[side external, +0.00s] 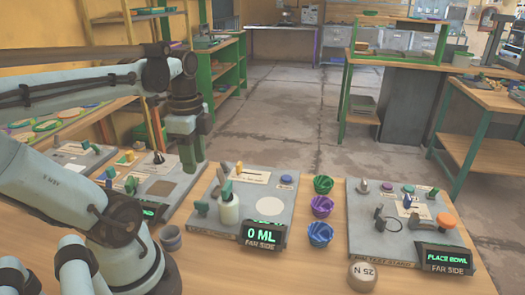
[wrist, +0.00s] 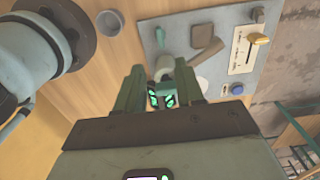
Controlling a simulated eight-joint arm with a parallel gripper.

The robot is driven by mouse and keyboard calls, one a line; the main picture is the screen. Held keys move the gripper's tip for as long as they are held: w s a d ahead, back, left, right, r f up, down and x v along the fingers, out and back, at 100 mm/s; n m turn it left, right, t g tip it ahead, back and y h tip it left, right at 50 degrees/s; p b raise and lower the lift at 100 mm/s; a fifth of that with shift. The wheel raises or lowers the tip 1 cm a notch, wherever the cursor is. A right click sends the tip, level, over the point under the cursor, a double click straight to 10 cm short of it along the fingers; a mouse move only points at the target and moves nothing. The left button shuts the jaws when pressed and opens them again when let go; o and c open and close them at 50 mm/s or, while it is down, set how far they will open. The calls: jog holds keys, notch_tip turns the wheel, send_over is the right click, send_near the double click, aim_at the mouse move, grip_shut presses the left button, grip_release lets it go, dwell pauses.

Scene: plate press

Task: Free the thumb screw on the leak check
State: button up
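The grey panel with the "0 ML" display (side external: 262,234) appears to be the leak check. It bears a pale bottle (side external: 229,211) with a green handle above it, a green knob (side external: 200,207) at its left edge and a blue button (side external: 286,180). I cannot tell which part is the thumb screw.
Purple, green and blue fluted bowls (side external: 321,207) stand right of the panel. A further panel reads "PLACE BOWL" (side external: 444,258). A round "25 N" weight (side external: 362,275) and a grey cup (side external: 171,238) are on the wooden bench. More panels (side external: 150,178) lie left.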

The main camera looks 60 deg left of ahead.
aim_at(201, 202)
jog(key=shift+f, duration=5.85)
grip_shut()
